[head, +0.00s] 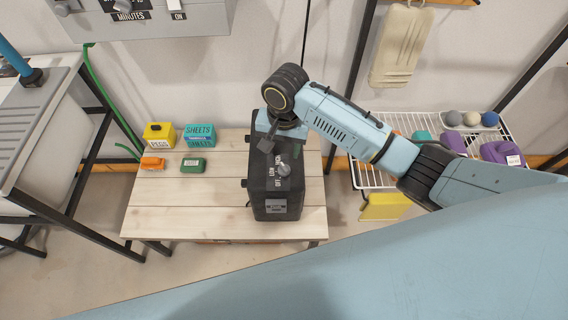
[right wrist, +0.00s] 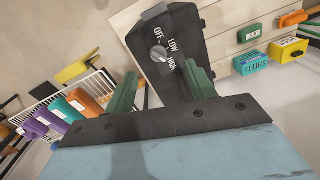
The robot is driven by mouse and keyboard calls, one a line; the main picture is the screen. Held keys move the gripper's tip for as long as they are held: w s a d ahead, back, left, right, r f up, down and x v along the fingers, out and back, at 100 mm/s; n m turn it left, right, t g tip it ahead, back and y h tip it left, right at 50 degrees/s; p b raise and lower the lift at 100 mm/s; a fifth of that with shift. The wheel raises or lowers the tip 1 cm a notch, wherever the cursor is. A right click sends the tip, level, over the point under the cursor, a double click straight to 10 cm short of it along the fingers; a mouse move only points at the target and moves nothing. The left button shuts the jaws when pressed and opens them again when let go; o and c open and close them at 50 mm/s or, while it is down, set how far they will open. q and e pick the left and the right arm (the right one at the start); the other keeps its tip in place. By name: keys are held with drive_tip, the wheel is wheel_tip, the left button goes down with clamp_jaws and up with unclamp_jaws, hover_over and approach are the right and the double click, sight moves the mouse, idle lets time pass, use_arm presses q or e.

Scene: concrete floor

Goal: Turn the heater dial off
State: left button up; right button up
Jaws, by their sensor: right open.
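The heater is a black box (head: 270,205) standing on the pale wooden table. Its grey dial (head: 284,168) is on the upper face, beside white OFF, LOW and HIGH lettering. In the right wrist view the dial (right wrist: 159,54) shows clear of the fingers, but I cannot tell for sure which label it points at. My right gripper (head: 264,140) is over the far part of the heater, partly hidden by its own wrist. In the right wrist view the open gripper (right wrist: 161,88) has its green fingers apart and empty, with the dial beyond the gap. My left gripper is not in view.
Yellow and teal boxes (head: 200,134) and smaller orange and green ones stand on the table's left (head: 145,215). A wire rack (head: 375,178) with purple items and balls is at right. A black-framed sink stand (head: 60,130) is at left.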

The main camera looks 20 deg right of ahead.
sight(284, 166)
drive_tip(key=shift+m+h, duration=0.3)
drive_tip(key=shift+m, duration=0.3)
drive_tip(key=f+b, duration=0.1)
drive_tip(key=f, duration=0.3)
drive_tip(key=w+f+b, duration=0.1)
drive_tip(key=f, duration=0.3)
drive_tip(key=w+d+f+b, duration=0.1)
drive_tip(key=f, duration=0.3)
drive_tip(key=shift+d+f, duration=0.1)
drive_tip(key=shift+f, duration=0.15)
drive_tip(key=c, duration=1)
drive_tip(key=shift+o, duration=0.2)
